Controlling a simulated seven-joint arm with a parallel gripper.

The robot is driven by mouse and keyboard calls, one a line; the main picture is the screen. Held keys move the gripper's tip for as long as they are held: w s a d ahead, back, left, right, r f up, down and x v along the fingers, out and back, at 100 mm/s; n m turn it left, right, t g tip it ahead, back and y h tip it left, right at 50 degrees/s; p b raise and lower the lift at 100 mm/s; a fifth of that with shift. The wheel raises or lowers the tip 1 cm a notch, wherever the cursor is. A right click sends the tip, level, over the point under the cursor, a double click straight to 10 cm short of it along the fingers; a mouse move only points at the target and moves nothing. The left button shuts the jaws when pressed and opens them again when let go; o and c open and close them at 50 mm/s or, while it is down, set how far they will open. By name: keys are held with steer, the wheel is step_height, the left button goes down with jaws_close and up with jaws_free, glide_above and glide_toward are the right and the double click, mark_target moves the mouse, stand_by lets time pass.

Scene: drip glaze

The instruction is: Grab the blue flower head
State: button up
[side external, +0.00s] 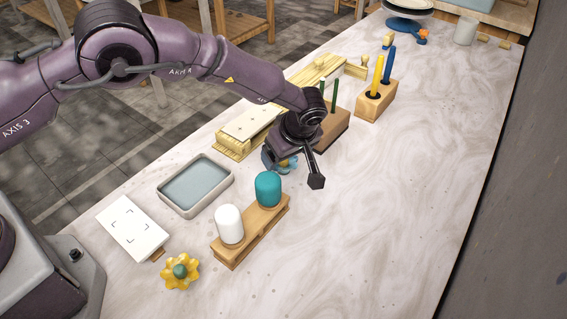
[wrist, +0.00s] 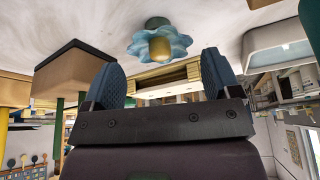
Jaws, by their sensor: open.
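The blue flower head (wrist: 160,42) has scalloped petals and a yellow centre. In the wrist view it lies between the lines of my two fingers, a little beyond their tips. In the side view the blue flower head (side external: 291,167) sits on the table, partly hidden by my gripper (side external: 294,170). My gripper is open and empty, low over the table by the flower, with a finger on either side. In the wrist view the pads of my gripper (wrist: 162,77) stand wide apart. Whether a finger touches the petals cannot be told.
A yellow flower head (side external: 180,271) lies at the front. A wooden stand (side external: 247,233) holds a white bottle (side external: 229,225) and a teal bottle (side external: 267,189). A shallow tray (side external: 196,186) and a white card (side external: 132,228) lie left. Wooden holders (side external: 375,99) stand behind. The table's right side is clear.

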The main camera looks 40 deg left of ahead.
mark_target(283, 164)
steer(key=x, duration=0.3)
steer(key=shift+a+f, duration=0.1)
steer(key=shift+f, duration=0.2)
steer(key=c, duration=0.8)
steer(key=shift+r, duration=0.1)
